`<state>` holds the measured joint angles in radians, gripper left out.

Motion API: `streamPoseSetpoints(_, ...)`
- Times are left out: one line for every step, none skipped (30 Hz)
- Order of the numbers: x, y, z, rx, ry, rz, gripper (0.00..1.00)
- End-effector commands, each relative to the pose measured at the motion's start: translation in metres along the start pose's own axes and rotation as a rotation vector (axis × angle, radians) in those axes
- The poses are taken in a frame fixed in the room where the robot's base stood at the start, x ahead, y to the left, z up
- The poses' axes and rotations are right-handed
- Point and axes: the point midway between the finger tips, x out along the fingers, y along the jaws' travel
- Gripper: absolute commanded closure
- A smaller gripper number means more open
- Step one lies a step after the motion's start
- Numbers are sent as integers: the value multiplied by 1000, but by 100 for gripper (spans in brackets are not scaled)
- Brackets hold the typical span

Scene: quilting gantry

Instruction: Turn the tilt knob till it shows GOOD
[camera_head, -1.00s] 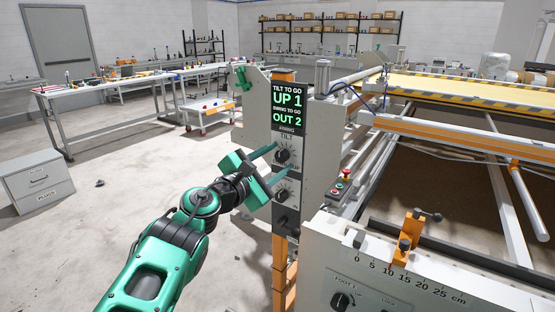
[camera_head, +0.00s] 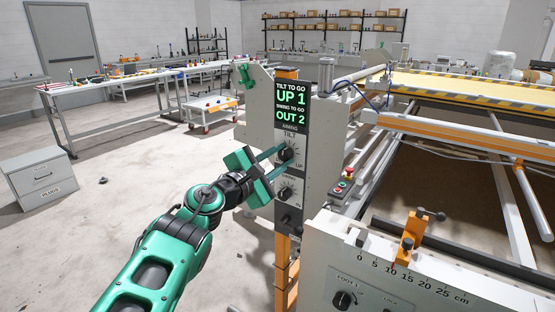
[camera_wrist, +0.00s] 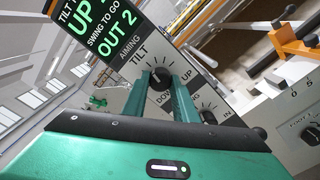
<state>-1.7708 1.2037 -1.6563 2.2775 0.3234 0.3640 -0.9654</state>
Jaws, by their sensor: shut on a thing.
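The black tilt knob (camera_head: 286,152) is on the grey upright panel, under the label TILT, with UP to its lower right. My green gripper (camera_head: 279,156) reaches in from the left with its fingers at the knob. In the wrist view the fingers (camera_wrist: 162,88) stand on both sides of the tilt knob (camera_wrist: 162,75), shut on it. The display (camera_head: 291,104) above reads TILT TO GO UP 1 and SWING TO GO OUT 2 in green. DOWN is partly hidden by the fingers in the wrist view.
A second knob (camera_head: 286,192), with IN beside it, sits just below the tilt knob. A red-topped button box (camera_head: 342,186) is to the right. The orange clamp and scale (camera_head: 408,249) are in front right.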

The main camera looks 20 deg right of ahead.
Motion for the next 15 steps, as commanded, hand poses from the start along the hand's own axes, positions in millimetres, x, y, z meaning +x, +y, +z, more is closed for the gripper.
streamPoseSetpoints(0,-1,-1,31,3,-4,97)
streamPoseSetpoints(-1,-2,-1,52,4,-4,97)
streamPoseSetpoints(0,-2,-1,81,3,-4,97)
streamPoseSetpoints(0,-2,-1,102,3,-4,97)
streamPoseSetpoints(-1,-2,-1,122,3,-5,97)
streamPoseSetpoints(-1,-2,-1,149,3,-4,97)
streamPoseSetpoints(-1,-2,-1,168,3,-5,97)
streamPoseSetpoints(-1,-2,-2,186,4,-5,97)
streamPoseSetpoints(-1,-2,-1,211,3,-5,97)
streamPoseSetpoints(-1,-2,-1,227,2,-4,97)
streamPoseSetpoints(-1,-2,-1,243,3,-5,97)
streamPoseSetpoints(-1,-2,-2,262,3,-5,97)
streamPoseSetpoints(-1,-2,-1,275,3,-5,97)
streamPoseSetpoints(-1,-2,-1,287,2,-5,97)
streamPoseSetpoints(-1,-2,-1,302,2,-5,97)
